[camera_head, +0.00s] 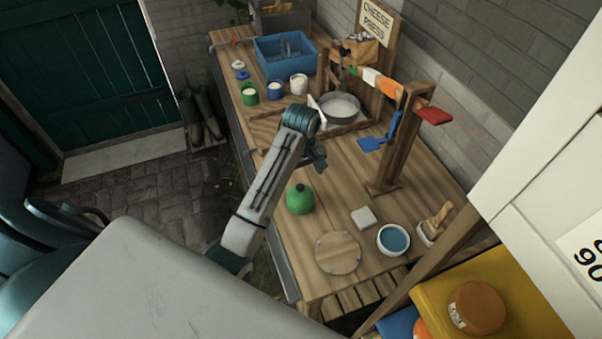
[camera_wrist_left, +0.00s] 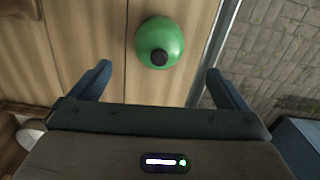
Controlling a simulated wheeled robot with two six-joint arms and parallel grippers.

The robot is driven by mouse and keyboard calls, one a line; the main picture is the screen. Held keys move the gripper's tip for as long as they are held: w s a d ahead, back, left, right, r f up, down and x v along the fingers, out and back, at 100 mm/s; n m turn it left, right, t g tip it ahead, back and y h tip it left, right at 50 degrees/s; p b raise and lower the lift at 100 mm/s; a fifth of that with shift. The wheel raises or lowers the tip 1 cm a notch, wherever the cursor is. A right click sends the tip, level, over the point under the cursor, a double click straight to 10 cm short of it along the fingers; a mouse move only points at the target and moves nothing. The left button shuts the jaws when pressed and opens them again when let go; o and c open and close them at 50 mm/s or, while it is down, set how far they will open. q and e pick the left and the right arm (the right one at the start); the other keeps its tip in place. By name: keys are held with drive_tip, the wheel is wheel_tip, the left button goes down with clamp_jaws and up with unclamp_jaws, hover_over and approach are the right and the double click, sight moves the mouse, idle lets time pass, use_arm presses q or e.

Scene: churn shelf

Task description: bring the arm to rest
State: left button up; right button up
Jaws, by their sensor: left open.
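My left arm reaches over the wooden bench (camera_head: 345,190), and my left gripper (camera_head: 318,158) hangs above it near the middle. In the left wrist view my left gripper (camera_wrist_left: 158,85) has its two fingers wide apart with nothing between them. A round green object with a dark top (camera_head: 300,198) stands on the bench, nearer than the gripper in the head view. In the left wrist view the green object (camera_wrist_left: 160,42) lies beyond the fingertips, apart from them. My right gripper does not show.
A metal pan (camera_head: 340,107), small pots (camera_head: 299,84) and a blue bin (camera_head: 285,52) stand towards the back. A wooden post frame (camera_head: 396,145) with a hanging blue scoop (camera_head: 380,137) stands to the right.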

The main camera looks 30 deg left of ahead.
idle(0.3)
use_arm(q)
drive_tip(key=s+f+m+t, duration=0.1)
drive_tip(key=s+f+m, duration=0.15)
drive_tip(key=s, duration=0.45)
drive_tip(key=s+f+m+t, duration=0.1)
drive_tip(key=s+f+m, duration=0.15)
drive_tip(key=s, duration=0.55)
drive_tip(key=s+r+m+t, duration=0.1)
drive_tip(key=s+r+m, duration=0.15)
drive_tip(key=s, duration=0.45)
drive_tip(key=s+r+m+t, duration=0.1)
drive_tip(key=s+r+m, duration=0.1)
drive_tip(key=s+m, duration=0.3)
drive_tip(key=s+a+f+n+g+y+b, duration=0.2)
drive_tip(key=f+b, duration=0.6)
drive_tip(key=f, duration=3)
drive_tip(key=s+a+f+b, duration=0.1)
drive_tip(key=s+f+b, duration=0.2)
drive_tip(key=s+f, duration=0.6)
drive_tip(key=s+a+f+h+b, duration=0.1)
drive_tip(key=s+f+b, duration=0.2)
drive_tip(key=s+f, duration=0.6)
wheel_tip(320, 180, down, 7)
drive_tip(key=shift+s+a+f+g, duration=0.1)
drive_tip(key=shift+s+a+g, duration=0.05)
drive_tip(key=shift+a+g, duration=0.2)
